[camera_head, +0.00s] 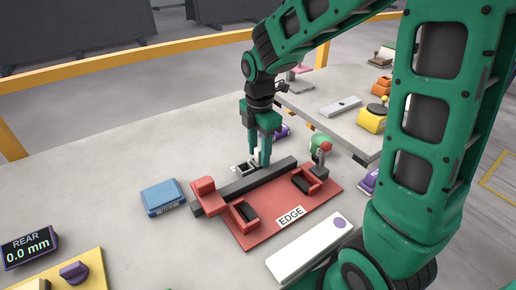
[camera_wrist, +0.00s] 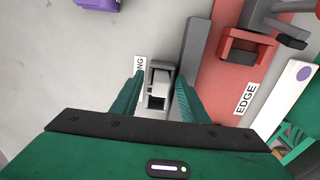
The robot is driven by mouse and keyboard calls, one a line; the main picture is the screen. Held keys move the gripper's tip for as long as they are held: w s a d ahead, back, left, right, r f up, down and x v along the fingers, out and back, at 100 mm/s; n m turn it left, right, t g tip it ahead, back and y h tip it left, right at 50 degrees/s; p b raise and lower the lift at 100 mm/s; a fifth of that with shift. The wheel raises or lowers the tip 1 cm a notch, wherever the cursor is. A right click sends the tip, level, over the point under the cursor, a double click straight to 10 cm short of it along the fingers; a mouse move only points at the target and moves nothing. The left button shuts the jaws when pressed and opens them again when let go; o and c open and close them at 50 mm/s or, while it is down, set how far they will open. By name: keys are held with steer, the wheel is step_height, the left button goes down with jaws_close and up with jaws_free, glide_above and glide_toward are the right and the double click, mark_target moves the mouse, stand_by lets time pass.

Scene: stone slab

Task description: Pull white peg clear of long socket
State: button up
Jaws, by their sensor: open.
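The long socket (camera_head: 241,172) is a small pale frame with a dark square opening, standing behind the dark grey bar. In the wrist view the socket (camera_wrist: 150,103) lies beside a label, partly hidden, reading "NG". The white peg (camera_head: 257,155) shows as a small pale piece between my fingers; its lower part is hidden. In the wrist view I cannot clearly separate peg from socket. My gripper (camera_head: 261,164) points down over this spot. Its green fingers (camera_wrist: 160,77) are open, one on each side of the pale piece, with a gap visible at the sides.
The dark grey bar (camera_head: 250,180) runs along the red EDGE plate (camera_head: 270,228), close to my right finger in the wrist view. A blue block (camera_head: 162,196) sits left. A white slab (camera_head: 308,247) lies in front. Clear slab surface (camera_head: 120,160) lies to the left.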

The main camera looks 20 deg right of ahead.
mark_target(259, 148)
steer(key=shift+c, duration=0.3)
jaws_close()
steer(key=shift+r, duration=0.15)
steer(key=shift+r, duration=2)
steer(key=shift+r, duration=3)
